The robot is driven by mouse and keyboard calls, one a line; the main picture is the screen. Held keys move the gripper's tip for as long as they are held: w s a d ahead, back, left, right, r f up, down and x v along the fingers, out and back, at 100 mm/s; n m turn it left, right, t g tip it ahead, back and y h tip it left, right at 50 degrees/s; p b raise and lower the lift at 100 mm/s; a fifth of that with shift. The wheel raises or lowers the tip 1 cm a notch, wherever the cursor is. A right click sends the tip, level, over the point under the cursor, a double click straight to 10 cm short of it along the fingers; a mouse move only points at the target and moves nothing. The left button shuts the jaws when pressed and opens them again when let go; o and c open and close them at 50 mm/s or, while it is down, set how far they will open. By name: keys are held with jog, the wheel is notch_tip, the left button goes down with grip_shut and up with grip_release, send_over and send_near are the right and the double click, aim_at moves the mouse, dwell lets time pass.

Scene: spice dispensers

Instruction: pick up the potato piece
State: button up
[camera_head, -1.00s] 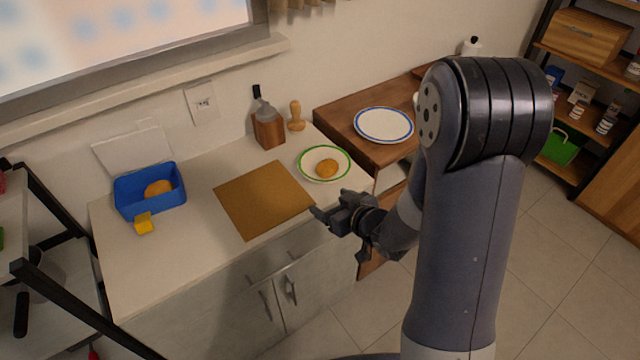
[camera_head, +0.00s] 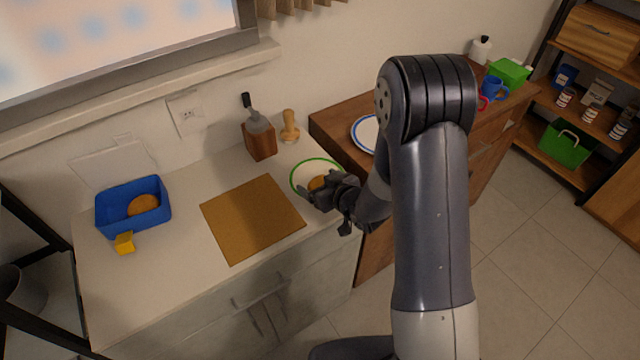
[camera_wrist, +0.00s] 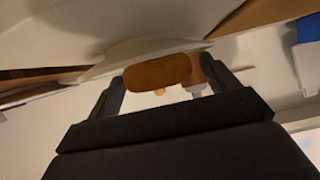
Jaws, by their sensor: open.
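An orange-brown potato piece (camera_head: 317,183) lies on a white plate with a green rim (camera_head: 302,167) at the right end of the counter. My gripper (camera_head: 325,190) is at the plate's near side and partly hides the piece and plate. In the wrist view, my gripper (camera_wrist: 163,80) is open, with one finger on each side of the potato piece (camera_wrist: 158,71). The piece shows at fingertip level, between the fingers and not clamped. Whether either finger touches it, I cannot tell. A similar orange-brown piece (camera_head: 143,205) lies in a blue bin (camera_head: 140,222) at the left.
A yellow cube (camera_head: 124,243) sits before the bin. A flat brown board (camera_head: 250,220) lies mid-counter. A wooden block with a bottle (camera_head: 259,140) and a wooden pestle-like item (camera_head: 289,127) stand behind the plate. A blue-rimmed plate (camera_head: 363,133) is on the wooden cabinet, partly behind my arm.

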aim_at(320, 182)
jog(key=c, duration=1.1)
jog(key=shift+o, duration=0.2)
jog(key=shift+r, duration=0.2)
notch_tip(320, 182, up, 10)
jog(key=shift+f, duration=0.1)
